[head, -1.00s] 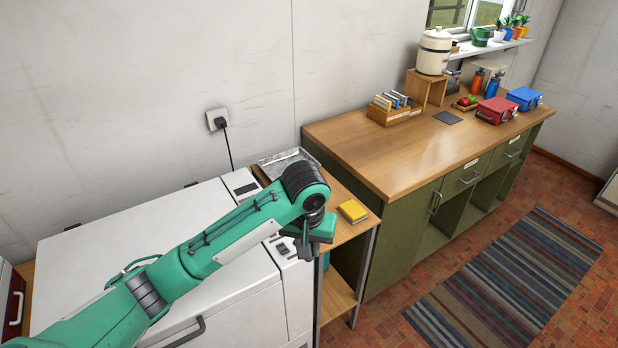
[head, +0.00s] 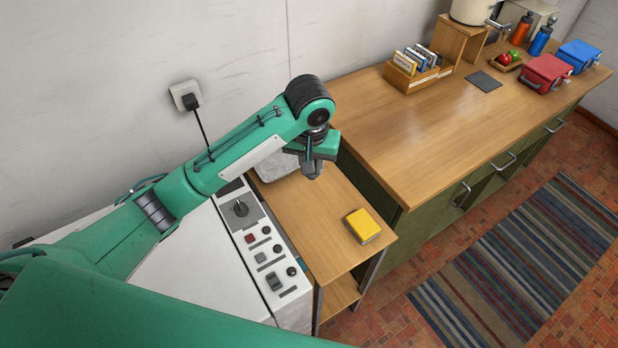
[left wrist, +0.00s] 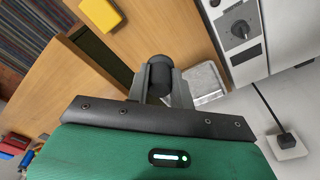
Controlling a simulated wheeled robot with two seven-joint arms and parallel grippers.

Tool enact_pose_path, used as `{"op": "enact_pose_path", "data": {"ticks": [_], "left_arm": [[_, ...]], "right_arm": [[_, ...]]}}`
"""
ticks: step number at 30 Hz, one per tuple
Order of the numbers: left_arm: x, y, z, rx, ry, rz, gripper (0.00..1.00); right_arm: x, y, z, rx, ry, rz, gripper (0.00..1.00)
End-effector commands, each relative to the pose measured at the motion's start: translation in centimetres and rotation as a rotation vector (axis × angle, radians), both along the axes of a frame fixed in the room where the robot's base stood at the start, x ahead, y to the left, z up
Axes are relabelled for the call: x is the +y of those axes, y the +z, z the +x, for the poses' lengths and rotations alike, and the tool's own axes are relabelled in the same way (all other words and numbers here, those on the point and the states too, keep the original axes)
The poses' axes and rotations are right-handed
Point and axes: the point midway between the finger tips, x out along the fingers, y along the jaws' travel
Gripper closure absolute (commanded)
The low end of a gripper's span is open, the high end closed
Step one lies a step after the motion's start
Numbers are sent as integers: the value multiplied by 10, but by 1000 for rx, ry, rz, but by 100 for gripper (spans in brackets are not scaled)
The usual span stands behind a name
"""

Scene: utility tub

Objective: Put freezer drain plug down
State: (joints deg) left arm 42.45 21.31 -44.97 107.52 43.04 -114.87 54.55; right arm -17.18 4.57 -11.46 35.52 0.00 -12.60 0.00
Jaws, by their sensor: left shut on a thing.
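The freezer drain plug (left wrist: 158,76) is a dark, round-ended piece between the fingers of my left gripper (left wrist: 160,88) in the left wrist view. My left gripper (head: 312,168) is shut on it and points down above the small wooden side table (head: 310,225) in the head view. The plug can barely be told from the fingers there. A grey metal tray (head: 277,167) lies at the back of that table, partly hidden behind the gripper; it also shows in the left wrist view (left wrist: 204,82), beside the fingers. My right gripper is not in view.
A yellow block (head: 362,225) lies near the table's front right corner. The white machine's control panel (head: 262,250) borders the table on the left, the long wooden counter (head: 440,135) on the right. The table's middle is clear.

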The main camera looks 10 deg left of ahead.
Motion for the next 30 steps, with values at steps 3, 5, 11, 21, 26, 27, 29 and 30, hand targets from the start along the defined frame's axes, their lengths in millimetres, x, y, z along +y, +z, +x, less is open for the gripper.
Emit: {"op": "enact_pose_path", "data": {"ticks": [3,5,11,21,26,27,29,30], "left_arm": [[-1,-23,-2,8,0,0,99],[0,-35,-2,8,0,2,99],[1,-88,-2,6,1,4,99],[0,-154,-2,3,0,1,99],[1,-169,-2,3,0,3,99],[0,-174,-2,3,0,2,99],[0,-183,-2,3,0,2,99],[0,-188,-2,3,0,3,99]], "right_arm": [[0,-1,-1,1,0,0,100],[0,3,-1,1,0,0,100],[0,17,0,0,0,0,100],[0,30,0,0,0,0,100],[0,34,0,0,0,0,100],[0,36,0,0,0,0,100],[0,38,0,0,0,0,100],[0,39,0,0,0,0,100]]}}
